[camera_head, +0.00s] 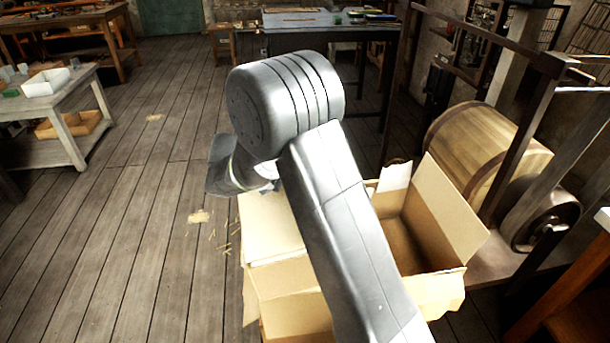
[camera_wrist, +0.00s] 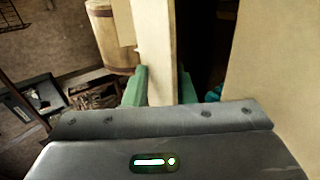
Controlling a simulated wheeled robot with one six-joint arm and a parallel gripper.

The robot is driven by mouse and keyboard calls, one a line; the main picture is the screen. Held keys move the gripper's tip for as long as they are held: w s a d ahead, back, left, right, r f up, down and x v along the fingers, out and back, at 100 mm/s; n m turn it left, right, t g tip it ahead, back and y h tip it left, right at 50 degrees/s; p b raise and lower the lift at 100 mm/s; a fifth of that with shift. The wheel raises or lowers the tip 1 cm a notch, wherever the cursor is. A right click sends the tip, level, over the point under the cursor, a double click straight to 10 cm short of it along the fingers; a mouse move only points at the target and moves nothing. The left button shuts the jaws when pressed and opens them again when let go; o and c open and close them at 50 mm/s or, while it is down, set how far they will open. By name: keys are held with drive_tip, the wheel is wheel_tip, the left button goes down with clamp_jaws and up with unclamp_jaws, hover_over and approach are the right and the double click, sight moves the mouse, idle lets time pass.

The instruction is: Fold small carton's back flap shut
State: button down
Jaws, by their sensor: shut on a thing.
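The small carton (camera_head: 447,207) is open cardboard, below and behind my arm in the head view. Its right flap stands up and leans outward, and a pale torn-edged piece (camera_head: 397,178) stands at its back. A broad cardboard panel (camera_head: 268,228) lies at its left. My arm hides the carton's middle and part of its back edge. In the wrist view, my gripper (camera_wrist: 160,90) has its green fingers on both sides of a pale cardboard flap (camera_wrist: 154,45) and is shut on it. I cannot tell for sure from the views which flap this is.
A wooden barrel (camera_head: 485,150) and dark frame posts stand close at the carton's right. A dark workbench (camera_head: 330,38) is behind, and a pale side table (camera_head: 60,110) at the left. The plank floor (camera_head: 150,220) at the left is mostly clear, with small scraps.

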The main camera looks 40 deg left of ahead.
drive_tip(key=shift+d+f, duration=0.25)
drive_tip(key=shift+f, duration=0.25)
drive_tip(key=c, duration=1.6)
unclamp_jaws()
drive_tip(key=shift+w, duration=0.1)
drive_tip(key=shift+c, duration=0.2)
drive_tip(key=shift+r, duration=0.1)
drive_tip(key=shift+a+r, duration=0.15)
drive_tip(key=v, duration=1.3)
drive_tip(key=shift+s+a+r+p, duration=0.15)
drive_tip(key=shift+s+p, duration=0.05)
drive_tip(key=shift+p, duration=0.15)
drive_tip(key=x, duration=0.9)
drive_tip(key=shift+w, duration=0.3)
drive_tip(key=shift+d, duration=0.2)
